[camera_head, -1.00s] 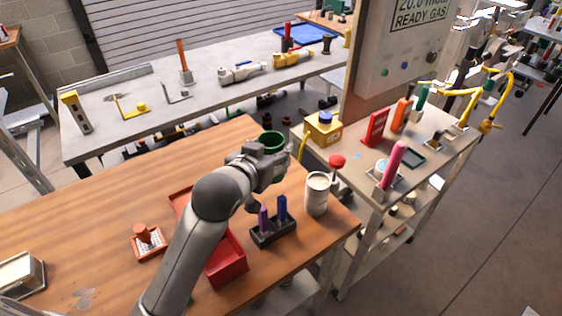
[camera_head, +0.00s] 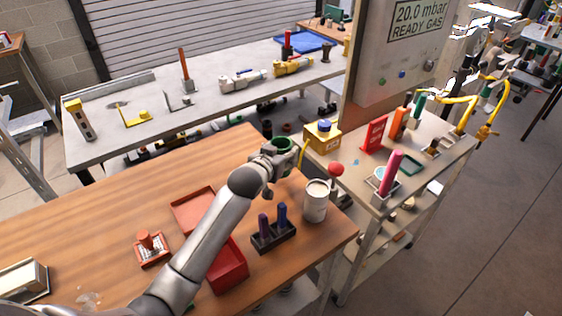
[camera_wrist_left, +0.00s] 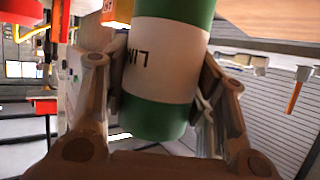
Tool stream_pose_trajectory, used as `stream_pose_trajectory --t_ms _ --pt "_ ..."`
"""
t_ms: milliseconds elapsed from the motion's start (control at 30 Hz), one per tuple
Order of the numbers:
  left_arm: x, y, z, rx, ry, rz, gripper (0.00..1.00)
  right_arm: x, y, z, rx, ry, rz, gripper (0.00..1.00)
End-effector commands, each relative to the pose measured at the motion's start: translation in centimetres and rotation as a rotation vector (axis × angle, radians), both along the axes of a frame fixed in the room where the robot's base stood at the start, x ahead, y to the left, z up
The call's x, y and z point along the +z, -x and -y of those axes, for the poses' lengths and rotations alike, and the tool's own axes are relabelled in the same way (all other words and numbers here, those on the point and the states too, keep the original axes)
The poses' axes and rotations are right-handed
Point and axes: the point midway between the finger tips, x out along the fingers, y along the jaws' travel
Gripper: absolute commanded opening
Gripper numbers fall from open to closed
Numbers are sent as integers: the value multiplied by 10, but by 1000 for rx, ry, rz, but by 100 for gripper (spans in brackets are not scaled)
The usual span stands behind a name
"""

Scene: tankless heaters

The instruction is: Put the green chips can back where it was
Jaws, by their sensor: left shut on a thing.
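The green chips can (camera_head: 281,143) is in my left gripper (camera_head: 285,155), near the back right corner of the wooden table (camera_head: 100,200). The gripper and wrist hide much of it in the head view. In the left wrist view the can (camera_wrist_left: 168,60) shows green with a white label, between the two fingers (camera_wrist_left: 160,85), which are shut on it. I cannot tell whether its base touches the table. My right gripper is in neither view.
A white can (camera_head: 316,203) and a black holder with two upright pieces (camera_head: 272,238) stand right of the arm. A red tray (camera_head: 228,270) lies under the forearm. A yellow box (camera_head: 322,138) sits on the side bench beyond. The table's left middle is clear.

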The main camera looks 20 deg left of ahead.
Motion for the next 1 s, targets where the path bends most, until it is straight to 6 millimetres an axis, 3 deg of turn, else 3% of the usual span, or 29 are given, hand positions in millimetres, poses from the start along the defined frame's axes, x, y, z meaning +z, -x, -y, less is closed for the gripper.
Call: stream_pose_trajectory --t_ms 167,400,800,833,1000 --pt "-7 -7 -1 0 0 2 16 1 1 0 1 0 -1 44" --pt "-35 -7 -1 -1 1 2 16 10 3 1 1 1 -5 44" --pt "-42 -7 -1 -1 1 3 16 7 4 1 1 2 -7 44" --pt "-42 -6 -1 0 0 -1 55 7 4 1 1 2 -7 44" --pt "-42 -6 -1 0 0 -1 73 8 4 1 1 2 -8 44"
